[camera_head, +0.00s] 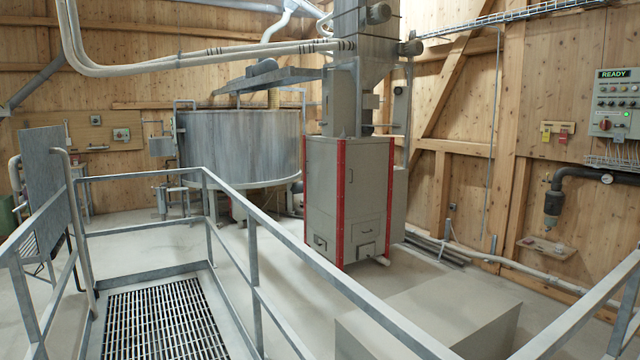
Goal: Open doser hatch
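No part labelled as the doser hatch shows, so I cannot tell which panel it is. A tall grey cabinet (368,195) with red corner strips stands in the middle, with a closed door and small closed flaps low on its front. A grey upright metal panel (47,180) stands at the left beside the railing. A large round grey metal tank (240,148) stands behind, left of the cabinet. Neither of my grippers is in view.
Grey railings (255,285) cross the foreground around a grated platform (165,322). A low grey box (430,315) sits at the lower right. A control panel (615,103) reading READY hangs on the right wall. Open floor lies between railing and cabinet.

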